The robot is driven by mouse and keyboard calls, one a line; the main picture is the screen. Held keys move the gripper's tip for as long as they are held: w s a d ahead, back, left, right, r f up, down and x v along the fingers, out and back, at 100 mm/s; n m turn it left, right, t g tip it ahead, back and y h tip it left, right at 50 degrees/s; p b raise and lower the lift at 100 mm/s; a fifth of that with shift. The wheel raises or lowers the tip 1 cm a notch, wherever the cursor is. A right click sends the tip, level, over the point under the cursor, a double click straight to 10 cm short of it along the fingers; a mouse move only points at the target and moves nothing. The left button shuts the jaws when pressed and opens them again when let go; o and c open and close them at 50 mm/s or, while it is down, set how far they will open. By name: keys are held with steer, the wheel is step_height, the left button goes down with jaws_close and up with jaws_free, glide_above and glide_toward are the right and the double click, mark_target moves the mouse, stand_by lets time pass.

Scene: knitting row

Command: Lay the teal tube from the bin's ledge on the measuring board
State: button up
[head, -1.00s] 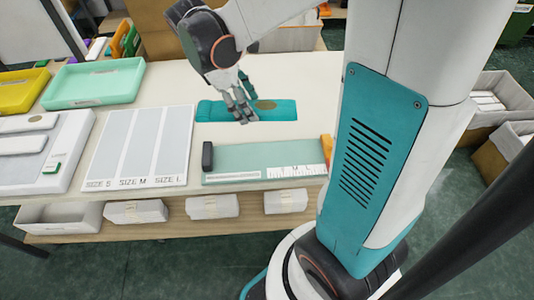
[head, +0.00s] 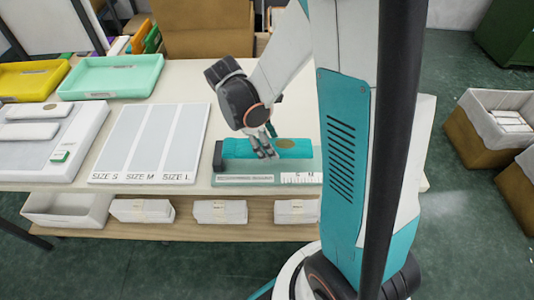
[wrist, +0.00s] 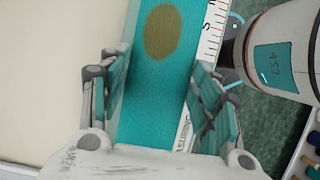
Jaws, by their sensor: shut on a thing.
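The teal tube (head: 292,150), a flat knitted piece with an olive oval patch, is over the measuring board (head: 225,179), lengthwise along it. I cannot tell whether it touches the board or is slightly above it. My gripper (head: 264,152) is shut on the tube around its middle. In the wrist view the tube (wrist: 152,85) runs between the two fingers of my gripper (wrist: 160,98). The board's ruler strip (wrist: 213,32) shows beside the tube. The board's dark end block (head: 218,155) is close to the tube's left end. My arm hides the board's right end.
A sizing panel (head: 147,140) marked S, M and L lies left of the board. A mint tray (head: 112,77) and a yellow tray (head: 28,80) stand at the back left. White boxes (head: 220,211) sit on the shelf below.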

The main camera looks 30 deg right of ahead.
step_height(320, 180, down, 4)
steer(key=shift+f+b, duration=0.2)
steer(key=shift+b, duration=0.65)
steer(key=shift+r, duration=0.1)
steer(key=o, duration=0.4)
steer(key=shift+f, duration=0.2)
steer(key=o, duration=0.4)
steer(key=shift+o, duration=0.2)
steer(key=shift+r, duration=0.1)
steer(key=shift+r, duration=0.1)
